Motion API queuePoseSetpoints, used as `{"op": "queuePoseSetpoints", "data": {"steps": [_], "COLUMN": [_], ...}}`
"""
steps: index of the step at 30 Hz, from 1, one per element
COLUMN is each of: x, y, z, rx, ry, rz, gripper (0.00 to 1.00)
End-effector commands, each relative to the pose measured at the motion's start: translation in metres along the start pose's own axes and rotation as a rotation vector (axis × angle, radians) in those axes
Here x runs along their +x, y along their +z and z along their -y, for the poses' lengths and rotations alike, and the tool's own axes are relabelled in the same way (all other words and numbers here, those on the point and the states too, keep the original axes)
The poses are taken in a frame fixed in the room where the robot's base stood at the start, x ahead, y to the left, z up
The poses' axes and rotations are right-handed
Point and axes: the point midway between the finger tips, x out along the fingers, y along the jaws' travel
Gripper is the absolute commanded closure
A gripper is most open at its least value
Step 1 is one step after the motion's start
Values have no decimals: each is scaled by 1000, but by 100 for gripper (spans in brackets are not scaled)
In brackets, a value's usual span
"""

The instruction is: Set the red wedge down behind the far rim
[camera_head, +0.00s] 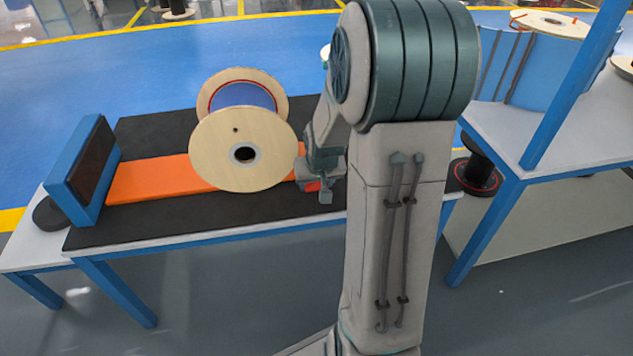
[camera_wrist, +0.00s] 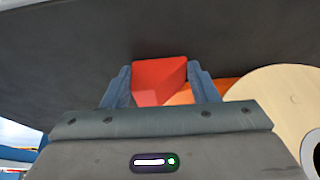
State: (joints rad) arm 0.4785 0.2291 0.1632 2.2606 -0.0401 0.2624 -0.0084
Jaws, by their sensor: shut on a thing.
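The red wedge (camera_wrist: 160,74) is between the two fingers of my gripper (camera_wrist: 163,85) in the wrist view, and the gripper is shut on it. In the head view a small part of the red wedge (camera_head: 312,186) shows under my gripper (camera_head: 325,190), just right of the spool. The spool (camera_head: 240,150) has pale wooden flanges and a blue core, and it stands on its rims on the orange strip (camera_head: 150,185). In the wrist view a flange of the spool (camera_wrist: 275,105) is close on the right. I cannot tell whether the wedge touches the mat.
The black mat (camera_head: 180,220) covers the table around the orange strip. A blue block with a dark face (camera_head: 85,170) stands at the strip's left end. A blue-framed table (camera_head: 560,150) with more spools is at the right. My arm hides the mat's right part.

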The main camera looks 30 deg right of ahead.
Motion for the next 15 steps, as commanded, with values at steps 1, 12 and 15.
{"op": "queuePoseSetpoints", "data": {"steps": [1,12,15], "x": [3,1,-3], "y": [1,1,-1], "z": [0,0,0], "rx": [0,0,0], "ry": [0,0,0], "rz": [0,0,0], "gripper": [69,24,24]}}
